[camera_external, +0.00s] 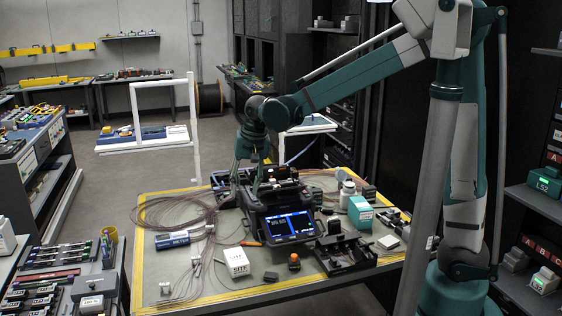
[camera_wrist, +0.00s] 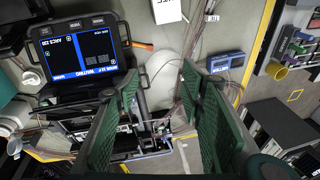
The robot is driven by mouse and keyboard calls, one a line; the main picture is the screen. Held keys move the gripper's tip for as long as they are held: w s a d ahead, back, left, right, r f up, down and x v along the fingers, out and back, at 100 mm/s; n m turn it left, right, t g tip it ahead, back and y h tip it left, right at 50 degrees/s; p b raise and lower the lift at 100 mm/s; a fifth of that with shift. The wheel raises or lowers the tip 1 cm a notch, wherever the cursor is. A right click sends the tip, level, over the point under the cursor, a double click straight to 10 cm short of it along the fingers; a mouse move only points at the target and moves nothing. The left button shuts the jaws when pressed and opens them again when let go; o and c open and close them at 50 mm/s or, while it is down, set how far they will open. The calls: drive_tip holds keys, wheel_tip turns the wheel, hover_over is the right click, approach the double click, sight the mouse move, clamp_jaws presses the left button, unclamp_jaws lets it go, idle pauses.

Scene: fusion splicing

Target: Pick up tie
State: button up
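My gripper (camera_external: 249,180) hangs over the back of the dark fusion splicer (camera_external: 264,215). I cannot make out the tie for certain in either view. Reddish-brown coiled cable (camera_external: 170,212) lies on the table left of the splicer, with a thin part of it (camera_wrist: 190,110) behind the fingers in the wrist view.
A blue device (camera_external: 173,240), a white box (camera_external: 237,261), a teal box (camera_external: 360,212), a white bottle (camera_external: 347,193) and a black tool (camera_external: 343,254) crowd the table (camera_external: 150,290) around the splicer. Some front-left tabletop is clear.

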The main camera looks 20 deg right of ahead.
drive_tip(key=s+a+f, duration=0.4)
drive_tip(key=a+f, duration=0.1)
drive_tip(key=a, duration=0.5)
drive_tip(key=s+a+f+g+h+p, duration=0.1)
drive_tip(key=s+a+f, duration=0.4)
drive_tip(key=a, duration=0.6)
drive_tip(key=s+a+f+m+g+p, duration=0.1)
drive_tip(key=s+a+f, duration=0.3)
drive_tip(key=a+f, duration=0.3)
drive_tip(key=shift+s+a+f+h, duration=0.1)
drive_tip(key=shift+s+a+h, duration=0.05)
drive_tip(key=shift+a, duration=0.85)
drive_tip(key=shift+s+a+h, duration=0.15)
drive_tip(key=shift+a, duration=0.85)
drive_tip(key=shift+f, duration=0.15)
drive_tip(key=shift+f, duration=1.2)
drive_tip(key=shift+f, duration=0.1)
drive_tip(key=shift+f+b, duration=0.45)
drive_tip(key=shift+f, duration=2.05)
drive_tip(key=shift+c, duration=0.7)
